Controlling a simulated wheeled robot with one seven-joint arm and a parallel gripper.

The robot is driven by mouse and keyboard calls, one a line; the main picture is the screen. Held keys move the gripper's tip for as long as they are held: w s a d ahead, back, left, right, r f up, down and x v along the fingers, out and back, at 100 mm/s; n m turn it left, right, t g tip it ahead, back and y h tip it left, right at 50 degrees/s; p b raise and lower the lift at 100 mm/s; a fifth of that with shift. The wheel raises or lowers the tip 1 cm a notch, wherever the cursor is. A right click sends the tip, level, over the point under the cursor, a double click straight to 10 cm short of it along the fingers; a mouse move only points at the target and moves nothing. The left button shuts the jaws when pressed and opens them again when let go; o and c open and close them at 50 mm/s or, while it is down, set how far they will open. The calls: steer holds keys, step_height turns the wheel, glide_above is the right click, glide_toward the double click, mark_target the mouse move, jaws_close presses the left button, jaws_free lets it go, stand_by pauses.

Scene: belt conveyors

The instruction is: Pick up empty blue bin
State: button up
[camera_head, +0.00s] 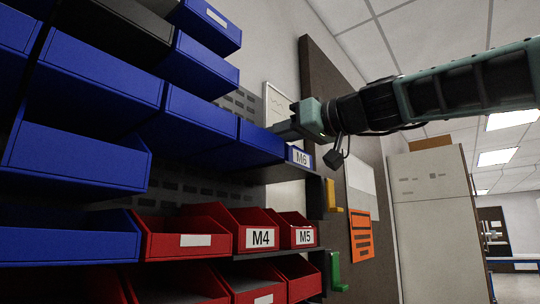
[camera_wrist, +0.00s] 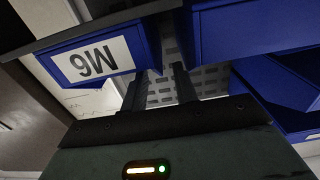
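A blue bin labelled M6 (camera_head: 300,157) sits at the right end of the upper shelf row. In the wrist view it shows upside down as a blue bin with a white label (camera_wrist: 92,60). A neighbouring blue bin (camera_head: 259,138) stands just left of it; a blue bin also shows at the upper right of the wrist view (camera_wrist: 250,30). My gripper (camera_head: 279,128) is near the top of these bins. In the wrist view its two fingers (camera_wrist: 160,72) are apart with nothing between them. The insides of the blue bins are hidden, so I cannot tell which is empty.
More blue bins (camera_head: 75,157) fill the rack's left side, with a black bin (camera_head: 118,30) above. Red bins labelled M4 (camera_head: 260,237) and M5 (camera_head: 304,236) stand below. A dark panel (camera_head: 326,75) with yellow and green hooks is right of the rack.

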steer(key=shift+w+a, duration=0.25)
steer(key=shift+a, duration=0.05)
jaws_close()
steer(key=shift+r, duration=0.1)
